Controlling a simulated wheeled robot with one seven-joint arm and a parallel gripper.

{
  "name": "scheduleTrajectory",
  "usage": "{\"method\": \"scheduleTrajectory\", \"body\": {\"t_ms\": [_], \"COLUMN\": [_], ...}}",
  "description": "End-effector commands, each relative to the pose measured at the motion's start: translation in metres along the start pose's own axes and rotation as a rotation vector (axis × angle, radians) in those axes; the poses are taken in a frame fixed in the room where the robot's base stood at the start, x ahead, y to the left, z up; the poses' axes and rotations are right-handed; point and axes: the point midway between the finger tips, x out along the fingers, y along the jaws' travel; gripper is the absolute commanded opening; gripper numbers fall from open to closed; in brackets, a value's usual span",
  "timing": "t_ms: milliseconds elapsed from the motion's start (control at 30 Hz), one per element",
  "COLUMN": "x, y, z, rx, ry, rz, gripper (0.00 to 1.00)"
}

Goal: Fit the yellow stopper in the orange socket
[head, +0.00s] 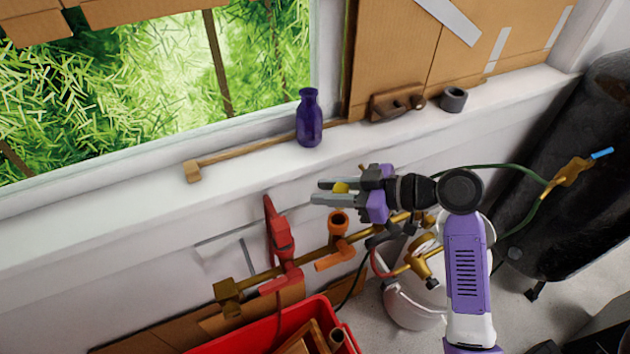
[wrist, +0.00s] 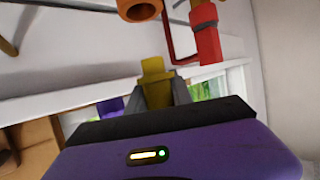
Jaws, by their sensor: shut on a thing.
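My gripper (head: 318,192) is shut on the yellow stopper (head: 341,187), which shows between the grey fingers in the head view. In the wrist view the stopper (wrist: 154,80) is held between the fingers and its end sticks out beyond them. The orange socket (head: 338,222) is an upright open-topped pipe end in the head view, just below the gripper and apart from the stopper. Its round opening also shows in the wrist view, where the socket (wrist: 138,10) is at the top, above the stopper and slightly left of it.
A red tool-like fitting (head: 279,240) stands left of the socket on the brass pipe (head: 262,276). A purple bottle (head: 309,120) stands on the white sill (head: 120,222) behind. A red crate (head: 262,332) is below. A white bucket (head: 408,308) is at the lower right.

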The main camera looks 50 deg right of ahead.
Motion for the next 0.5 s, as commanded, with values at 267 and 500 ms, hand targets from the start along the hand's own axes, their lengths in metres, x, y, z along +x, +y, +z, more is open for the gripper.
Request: {"method": "scheduleTrajectory", "body": {"t_ms": [267, 500], "x": [0.006, 0.015], "y": [0.000, 0.000], "z": [0.015, 0.037], "rx": [0.000, 0.001], "ry": [0.000, 0.000], "rz": [0.000, 0.001], "gripper": [0.00, 0.00]}}
